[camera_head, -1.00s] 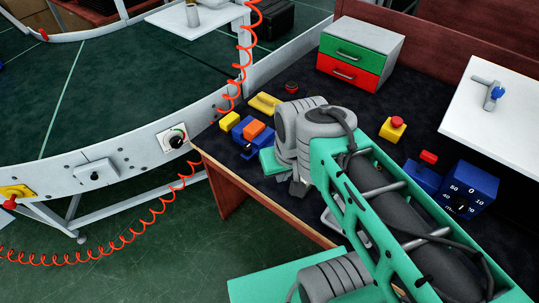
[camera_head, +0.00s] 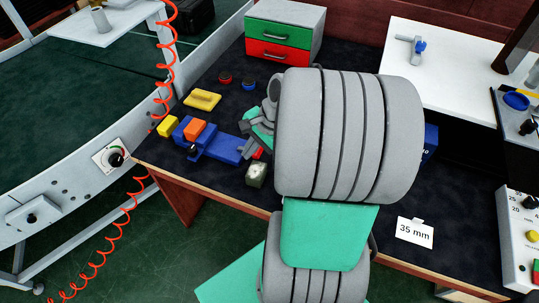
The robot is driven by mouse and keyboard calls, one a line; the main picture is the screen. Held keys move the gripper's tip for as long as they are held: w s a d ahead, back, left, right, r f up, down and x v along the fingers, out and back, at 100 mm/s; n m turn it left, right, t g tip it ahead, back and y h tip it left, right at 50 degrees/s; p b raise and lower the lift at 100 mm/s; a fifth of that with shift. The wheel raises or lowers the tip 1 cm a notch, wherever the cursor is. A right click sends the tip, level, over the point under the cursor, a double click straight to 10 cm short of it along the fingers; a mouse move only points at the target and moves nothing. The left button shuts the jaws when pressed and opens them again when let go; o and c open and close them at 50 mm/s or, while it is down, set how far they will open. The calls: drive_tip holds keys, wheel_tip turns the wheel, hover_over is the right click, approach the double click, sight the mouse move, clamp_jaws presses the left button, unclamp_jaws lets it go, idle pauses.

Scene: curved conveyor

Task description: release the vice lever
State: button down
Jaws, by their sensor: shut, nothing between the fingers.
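A blue vice-like fixture (camera_head: 226,147) sits near the left front edge of the dark bench, with an orange block (camera_head: 194,129) at its left end. A small dark part, possibly its lever, shows at the front of that end; I cannot tell its position. My gripper (camera_head: 247,130) is shut and empty, just right of and above the fixture, with its fingers towards it. I cannot tell whether they touch it. My large grey arm joint hides the bench to the right of the gripper.
A yellow block (camera_head: 203,99) and a yellow cube (camera_head: 167,125) lie near the fixture. A small pale block (camera_head: 257,174) is by the front edge. A drawer box (camera_head: 284,36) stands behind. A white board (camera_head: 450,58) holds a grey clamp with a blue part (camera_head: 419,47).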

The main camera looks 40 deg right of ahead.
drive_tip(key=s+d+f+m+t, duration=0.2)
drive_tip(key=d+m, duration=0.4)
drive_tip(key=m, duration=0.1)
drive_tip(key=s+d+f+m+t+y+b, duration=0.1)
drive_tip(key=s+d+f+m+t, duration=0.1)
drive_tip(key=d+m, duration=0.5)
drive_tip(key=shift+s+f+m+t+y, duration=0.15)
drive_tip(key=shift+f+m+t+y, duration=0.2)
drive_tip(key=shift+t, duration=0.35)
drive_tip(key=shift+a, duration=0.1)
drive_tip(key=x, duration=1)
drive_tip(key=shift+b, duration=0.4)
drive_tip(key=shift+r, duration=0.1)
